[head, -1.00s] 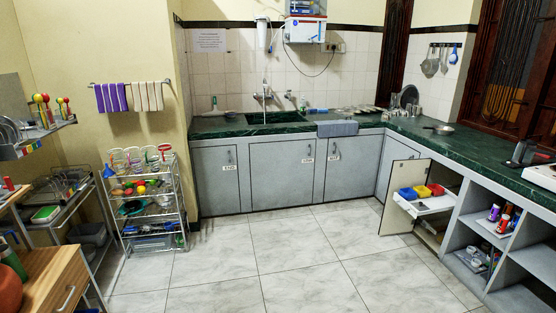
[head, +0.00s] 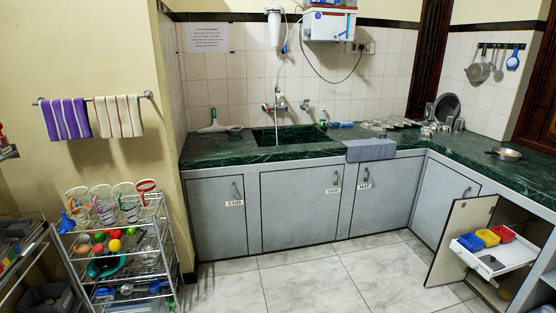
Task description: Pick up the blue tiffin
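My gripper is not in view.
A wire rack (head: 122,258) with jugs and fruit stands at the left. The green counter (head: 225,152) with a sink runs along the back and right walls. The tiled floor (head: 330,280) between rack and tray is clear.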

